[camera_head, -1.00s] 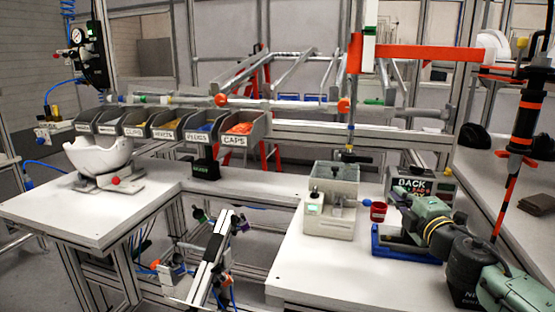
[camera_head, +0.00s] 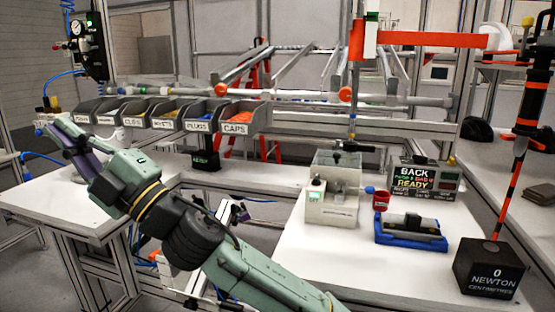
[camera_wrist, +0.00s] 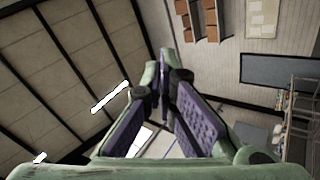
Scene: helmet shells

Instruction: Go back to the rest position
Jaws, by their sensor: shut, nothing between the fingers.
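My gripper (camera_head: 62,132) is raised at the left in the head view, over the left worktop and in front of the left end of the bin row. In the wrist view its purple-padded fingers (camera_wrist: 163,72) come together at the tips, with nothing between them. My green and black arm crosses the head view from the lower middle to the upper left. It hides the spot where the white helmet shell stood on its stand.
Grey bins (camera_head: 236,121) of small parts stand behind my arm. On the right worktop (camera_head: 340,260) are a pale machine (camera_head: 332,205), a red cup (camera_head: 381,201), a dark tool on a blue cradle (camera_head: 410,235), a black NEWTON CENTIMETRES box (camera_head: 490,268) and a READY display (camera_head: 424,178).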

